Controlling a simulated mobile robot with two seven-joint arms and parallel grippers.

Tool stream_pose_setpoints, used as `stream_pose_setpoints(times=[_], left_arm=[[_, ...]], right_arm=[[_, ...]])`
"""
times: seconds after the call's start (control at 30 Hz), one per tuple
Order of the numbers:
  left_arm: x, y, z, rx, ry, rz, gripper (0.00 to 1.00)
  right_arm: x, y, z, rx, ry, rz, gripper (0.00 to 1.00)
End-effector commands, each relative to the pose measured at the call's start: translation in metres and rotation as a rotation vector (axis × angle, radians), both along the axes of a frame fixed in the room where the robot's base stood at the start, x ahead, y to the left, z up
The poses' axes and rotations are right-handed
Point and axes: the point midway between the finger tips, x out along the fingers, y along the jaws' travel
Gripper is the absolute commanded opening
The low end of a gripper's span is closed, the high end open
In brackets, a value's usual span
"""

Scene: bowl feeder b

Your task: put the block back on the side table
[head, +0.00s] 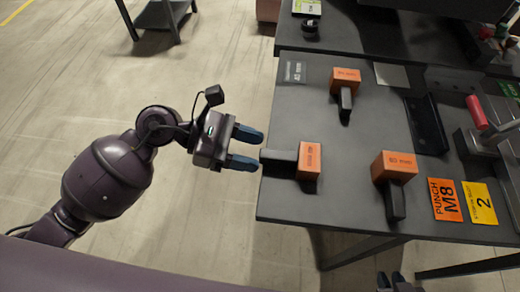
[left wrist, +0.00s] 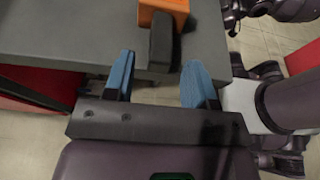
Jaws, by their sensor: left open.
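Three orange blocks with dark handles lie on the grey table (head: 290,120). The nearest one, an orange block (head: 309,161) with its handle (head: 280,162) pointing left, lies at the table's left edge. A second block (head: 394,166) is to its right and a third block (head: 345,77) is further back. My left gripper (head: 259,149) is open and empty just off that left edge, its fingertips by the end of the nearest handle. In the left wrist view the handle (left wrist: 164,42) end lies between the spread blue fingertips, seemingly untouched. My right gripper (head: 398,284) barely shows at the bottom.
A dark low stand (head: 162,14) is at the back left. An orange M8 card (head: 444,199), a yellow card (head: 478,202), a black tray (head: 427,124) and a red-handled clamp (head: 478,113) occupy the table's right. The floor on the left is clear.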

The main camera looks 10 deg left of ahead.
Motion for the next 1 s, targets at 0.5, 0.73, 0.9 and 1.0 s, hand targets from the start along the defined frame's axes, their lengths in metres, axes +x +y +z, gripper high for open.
stream_pose_setpoints(times=[0.5, 0.73, 0.9, 1.0], left_arm=[[0.000, 0.084, 0.026, 0.002, 0.000, 0.000, 0.51], [0.000, 0.092, 0.029, 0.000, -0.001, -0.001, 0.51], [-0.001, 0.092, 0.029, -0.006, 0.004, 0.002, 0.51], [-0.004, 0.089, 0.029, -0.066, 0.065, 0.042, 0.51]], right_arm=[[-0.001, 0.000, 0.003, 0.000, -0.002, -0.001, 0.23], [-0.001, 0.000, 0.002, 0.000, -0.002, -0.001, 0.23], [-0.001, 0.000, 0.002, 0.001, -0.002, -0.002, 0.23], [-0.001, 0.000, 0.003, 0.001, -0.003, -0.002, 0.23]])
